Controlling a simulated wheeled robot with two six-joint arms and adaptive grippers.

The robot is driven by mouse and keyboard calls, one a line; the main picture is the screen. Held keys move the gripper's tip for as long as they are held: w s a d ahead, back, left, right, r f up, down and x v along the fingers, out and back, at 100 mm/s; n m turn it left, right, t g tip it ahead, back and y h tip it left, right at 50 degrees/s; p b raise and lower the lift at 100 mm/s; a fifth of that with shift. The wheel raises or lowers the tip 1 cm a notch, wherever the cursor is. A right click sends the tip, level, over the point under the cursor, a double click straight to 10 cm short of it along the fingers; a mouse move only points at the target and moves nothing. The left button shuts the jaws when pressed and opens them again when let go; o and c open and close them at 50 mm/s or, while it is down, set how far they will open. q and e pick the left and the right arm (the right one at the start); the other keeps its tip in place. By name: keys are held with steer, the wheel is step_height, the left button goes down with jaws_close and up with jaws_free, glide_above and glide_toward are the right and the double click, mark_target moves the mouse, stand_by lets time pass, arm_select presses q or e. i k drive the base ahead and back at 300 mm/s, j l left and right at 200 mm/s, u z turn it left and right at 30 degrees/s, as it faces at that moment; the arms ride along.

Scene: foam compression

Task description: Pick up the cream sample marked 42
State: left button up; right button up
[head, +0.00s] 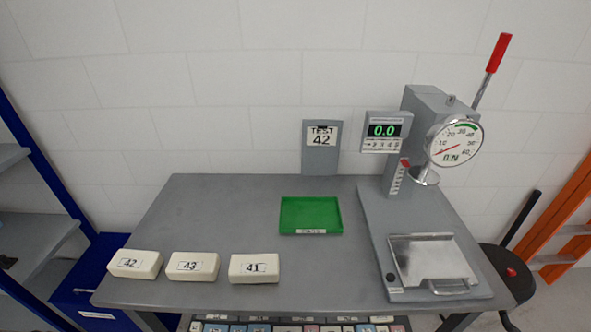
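The cream sample marked 42 (135,264) lies flat at the front left of the grey table, the leftmost of three similar blocks. The sample marked 43 (192,267) lies to its right, with a gap between them. The sample marked 41 (254,268) lies further right. A sign (321,141) at the back reads TEST 42. Neither of my grippers shows in the head view.
A green tray (311,229) sits empty mid-table (200,213). A press with a dial (454,141), red-handled lever and metal plate (434,259) stands at the right. A blue bin (84,277) is left of the table. The table behind the samples is clear.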

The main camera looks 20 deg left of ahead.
mark_target(142, 265)
steer(key=u, duration=2.05)
steer(key=i+j, duration=0.15)
steer(key=j, duration=0.2)
steer(key=i+j+z, duration=0.1)
steer(key=j, duration=0.3)
steer(key=i+j+z, duration=0.1)
steer(key=j, duration=0.3)
steer(key=i+j, duration=0.2)
steer(key=j, duration=0.15)
